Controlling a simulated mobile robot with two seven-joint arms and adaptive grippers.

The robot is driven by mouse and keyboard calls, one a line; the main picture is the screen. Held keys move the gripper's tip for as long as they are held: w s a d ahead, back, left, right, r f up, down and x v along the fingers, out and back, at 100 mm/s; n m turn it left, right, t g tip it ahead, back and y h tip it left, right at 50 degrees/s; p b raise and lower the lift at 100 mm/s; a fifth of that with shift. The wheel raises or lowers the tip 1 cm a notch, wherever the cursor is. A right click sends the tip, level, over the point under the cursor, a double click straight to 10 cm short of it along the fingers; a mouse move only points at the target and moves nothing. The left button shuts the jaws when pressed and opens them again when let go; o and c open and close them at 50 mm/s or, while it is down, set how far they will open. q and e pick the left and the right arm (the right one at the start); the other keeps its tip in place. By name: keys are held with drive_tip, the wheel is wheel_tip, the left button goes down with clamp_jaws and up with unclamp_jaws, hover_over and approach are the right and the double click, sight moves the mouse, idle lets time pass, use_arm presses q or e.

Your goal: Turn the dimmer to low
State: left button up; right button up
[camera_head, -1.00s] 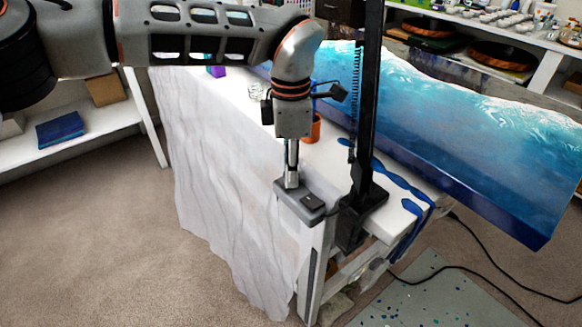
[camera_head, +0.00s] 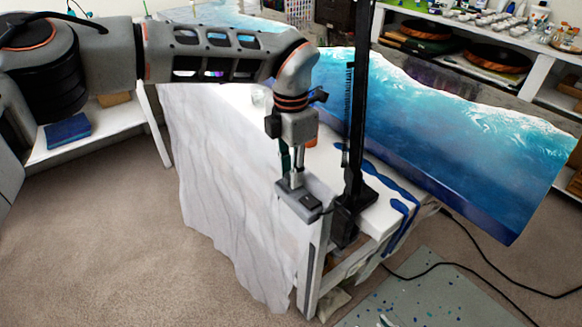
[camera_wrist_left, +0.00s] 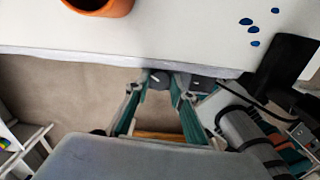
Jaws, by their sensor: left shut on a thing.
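The dimmer (camera_head: 313,203) is a grey box at the near corner of the white table. Its dark round knob (camera_wrist_left: 158,80) has a pale mark and shows in the left wrist view; I cannot read the setting. My left gripper (camera_head: 294,180) points down at the box from above. In the left wrist view its teal-sided fingers (camera_wrist_left: 158,90) are on both sides of the knob, shut on it. The fingers partly hide the knob in the head view. My right gripper is not in view.
A black upright post (camera_head: 357,110) stands close beside the dimmer. An orange cup (camera_wrist_left: 98,5) stands on the table. Blue resin streaks (camera_head: 398,190) and a large blue wave panel (camera_head: 450,130) lie to the right. A cable (camera_head: 500,280) runs over the floor.

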use_arm(q)
drive_tip(key=shift+r+n+p, duration=0.25)
drive_tip(key=shift+n+p, duration=0.35)
drive_tip(key=shift+n, duration=0.3)
drive_tip(key=n+p, duration=0.2)
drive_tip(key=n, duration=0.2)
drive_tip(key=shift+f+n, duration=0.1)
drive_tip(key=shift+n, duration=0.2)
drive_tip(key=shift+n+p, duration=0.6)
drive_tip(key=shift+n, duration=0.3)
drive_tip(key=shift+f+n+p, duration=0.1)
drive_tip(key=shift+n+p, duration=0.3)
drive_tip(key=shift+n, duration=2)
drive_tip(key=o, duration=0.8)
